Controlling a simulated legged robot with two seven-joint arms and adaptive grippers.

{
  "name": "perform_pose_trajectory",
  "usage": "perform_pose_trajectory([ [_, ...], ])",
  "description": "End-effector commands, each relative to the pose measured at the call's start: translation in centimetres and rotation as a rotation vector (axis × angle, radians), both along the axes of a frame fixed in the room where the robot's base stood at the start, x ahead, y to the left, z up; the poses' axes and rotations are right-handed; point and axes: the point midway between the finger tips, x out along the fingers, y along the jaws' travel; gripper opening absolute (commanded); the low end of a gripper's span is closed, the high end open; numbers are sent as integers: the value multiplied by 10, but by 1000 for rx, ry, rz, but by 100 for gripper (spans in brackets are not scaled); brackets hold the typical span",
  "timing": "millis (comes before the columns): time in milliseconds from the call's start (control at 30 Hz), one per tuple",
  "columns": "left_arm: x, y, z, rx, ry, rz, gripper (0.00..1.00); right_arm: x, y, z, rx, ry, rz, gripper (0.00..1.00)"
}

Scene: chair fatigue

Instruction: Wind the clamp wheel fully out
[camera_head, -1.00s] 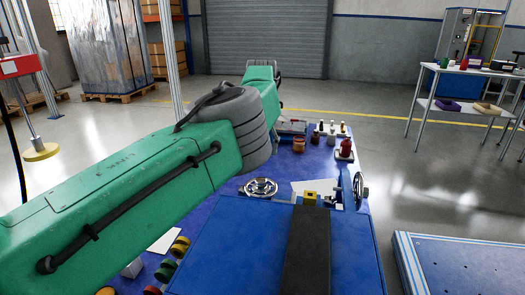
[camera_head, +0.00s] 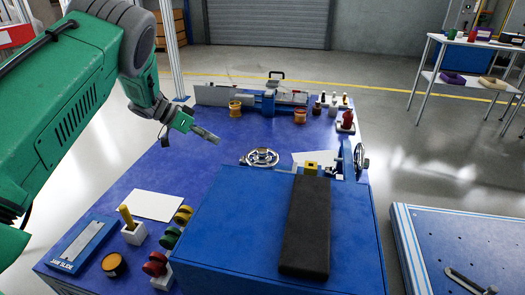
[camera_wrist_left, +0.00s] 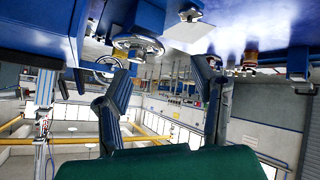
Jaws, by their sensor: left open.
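Two silver handwheels are in the head view, and I cannot tell which is the clamp wheel. One wheel (camera_head: 262,157) lies flat at the back left edge of the blue machine; the other wheel (camera_head: 361,158) stands upright at its right side. My left gripper (camera_head: 206,135) is in the air, left of and beyond the flat wheel, apart from it and empty. The upside-down left wrist view shows its two fingers (camera_wrist_left: 160,88) spread apart, with one wheel (camera_wrist_left: 138,46) and a second wheel (camera_wrist_left: 107,66) beyond them. My right gripper is not in view.
The blue machine (camera_head: 235,222) carries a long black pad (camera_head: 306,228). A white sheet (camera_head: 158,205), a jaw slide tray (camera_head: 82,243) and several coloured knobs are at the left. A metal vise-like fixture (camera_head: 268,98) stands at the back. The bench between is clear.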

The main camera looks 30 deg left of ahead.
Motion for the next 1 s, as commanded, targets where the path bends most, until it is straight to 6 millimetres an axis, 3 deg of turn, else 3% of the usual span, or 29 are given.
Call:
perform_pose_trajectory([
  [300,-15,-38,0,-9,-375,-108,52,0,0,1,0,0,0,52],
  [533,-14,-53,1,6,-459,-134,52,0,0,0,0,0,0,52],
  [667,-5,-63,-5,8,-461,-137,52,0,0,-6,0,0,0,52],
  [1000,40,-110,-35,8,-459,-137,52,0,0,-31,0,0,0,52],
])
